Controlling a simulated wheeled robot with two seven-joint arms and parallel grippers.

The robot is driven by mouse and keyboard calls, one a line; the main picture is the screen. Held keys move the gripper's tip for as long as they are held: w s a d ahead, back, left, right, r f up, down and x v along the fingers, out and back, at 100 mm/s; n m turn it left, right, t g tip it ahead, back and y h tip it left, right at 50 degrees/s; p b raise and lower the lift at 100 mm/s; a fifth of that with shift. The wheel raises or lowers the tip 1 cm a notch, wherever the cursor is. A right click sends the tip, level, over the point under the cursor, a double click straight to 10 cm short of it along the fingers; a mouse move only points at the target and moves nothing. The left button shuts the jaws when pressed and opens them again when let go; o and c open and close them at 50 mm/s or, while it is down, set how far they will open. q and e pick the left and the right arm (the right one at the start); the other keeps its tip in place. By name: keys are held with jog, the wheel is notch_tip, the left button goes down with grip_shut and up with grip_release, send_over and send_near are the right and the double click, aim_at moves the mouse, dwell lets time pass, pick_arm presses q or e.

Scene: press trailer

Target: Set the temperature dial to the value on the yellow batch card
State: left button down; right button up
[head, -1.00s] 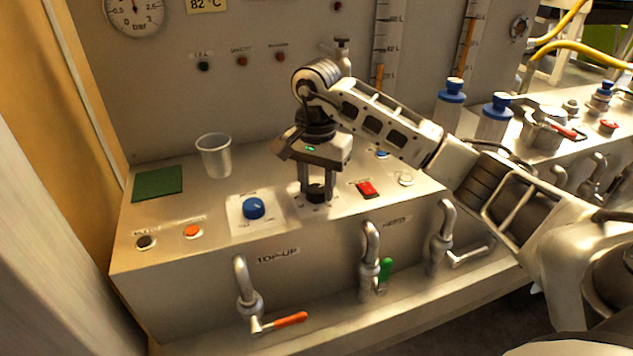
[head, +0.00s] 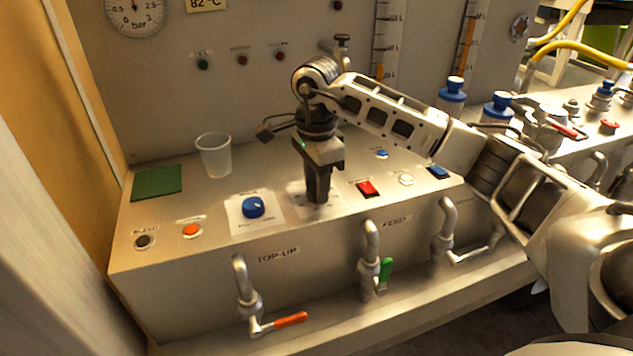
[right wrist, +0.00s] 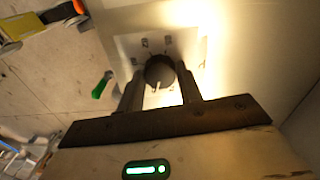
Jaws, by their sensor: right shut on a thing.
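The temperature dial, a dark round knob (right wrist: 160,72), sits on a pale square plate (right wrist: 128,48) with small markings around it, too blurred to read. In the head view my right gripper (head: 318,198) points straight down at this plate and hides most of the knob. In the right wrist view its fingers (right wrist: 160,88) are on both sides of the knob, shut on it. A yellow card (head: 206,4) at the top edge of the head view reads 82 °C. My left gripper is in neither view.
A blue knob (head: 253,207) on its own plate is left of my right gripper; a red switch (head: 368,188) is to its right. A clear cup (head: 214,155) and green pad (head: 157,183) stand further left. Taps with an orange handle (head: 291,319) and green handle (head: 385,270) line the front.

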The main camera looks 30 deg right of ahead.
jog(key=m, duration=0.6)
jog(key=shift+m, duration=0.3)
jog(key=m, duration=0.8)
jog(key=shift+r, duration=0.1)
jog(key=m+p, duration=0.1)
jog(key=m, duration=0.9)
jog(key=shift+m+p, duration=0.4)
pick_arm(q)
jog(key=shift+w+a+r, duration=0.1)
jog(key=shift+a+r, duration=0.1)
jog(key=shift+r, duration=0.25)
pick_arm(e)
jog(key=shift+m, duration=1.5)
jog(key=o, duration=1)
